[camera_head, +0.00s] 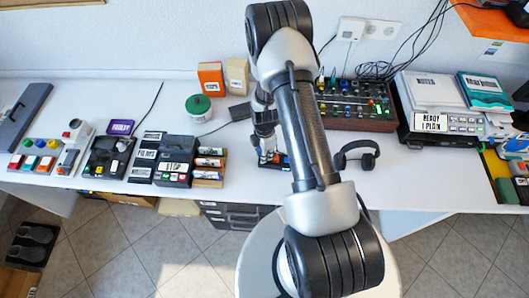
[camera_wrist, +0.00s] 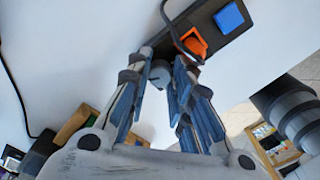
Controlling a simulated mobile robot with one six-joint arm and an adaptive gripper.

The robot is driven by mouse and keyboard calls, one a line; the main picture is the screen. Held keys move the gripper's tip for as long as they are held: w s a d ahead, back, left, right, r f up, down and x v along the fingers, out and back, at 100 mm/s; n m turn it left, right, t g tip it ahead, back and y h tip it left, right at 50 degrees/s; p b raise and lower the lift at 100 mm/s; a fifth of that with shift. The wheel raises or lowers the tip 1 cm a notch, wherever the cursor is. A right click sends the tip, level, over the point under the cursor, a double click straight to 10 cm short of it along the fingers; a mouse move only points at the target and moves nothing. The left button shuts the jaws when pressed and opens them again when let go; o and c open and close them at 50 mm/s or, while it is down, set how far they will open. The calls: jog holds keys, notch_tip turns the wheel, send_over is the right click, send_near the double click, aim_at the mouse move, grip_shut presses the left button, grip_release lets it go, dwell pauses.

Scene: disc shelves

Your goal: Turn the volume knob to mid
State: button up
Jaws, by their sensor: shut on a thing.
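A grey round knob (camera_wrist: 160,74) sits at the end of a dark control panel (camera_wrist: 207,24) in the wrist view. My gripper (camera_wrist: 160,82) has its fingers on both sides of the knob and is shut on it. The knob's pointer and marks are too hidden to tell its setting. In the head view my gripper (camera_head: 267,152) reaches down to the panel on the white table, and my arm covers part of this area.
An orange switch (camera_wrist: 194,42) and a blue square button (camera_wrist: 229,16) are on the same panel, with a dark cable crossing near the fingers. Black headphones (camera_head: 357,155) lie to the right. A mixer (camera_head: 357,103) stands behind. Marker pens (camera_head: 209,163) lie in a tray to the left.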

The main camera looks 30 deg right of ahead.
grip_shut()
jog(key=shift+m, duration=0.3)
jog(key=m+b, duration=0.1)
jog(key=m, duration=0.3)
jog(key=shift+f+m+b, duration=0.1)
jog(key=shift+m+b, duration=0.2)
jog(key=shift+b, duration=0.05)
jog(key=m+b, duration=0.1)
jog(key=m, duration=0.5)
jog(key=shift+m, duration=0.6)
jog(key=o, duration=0.7)
grip_release()
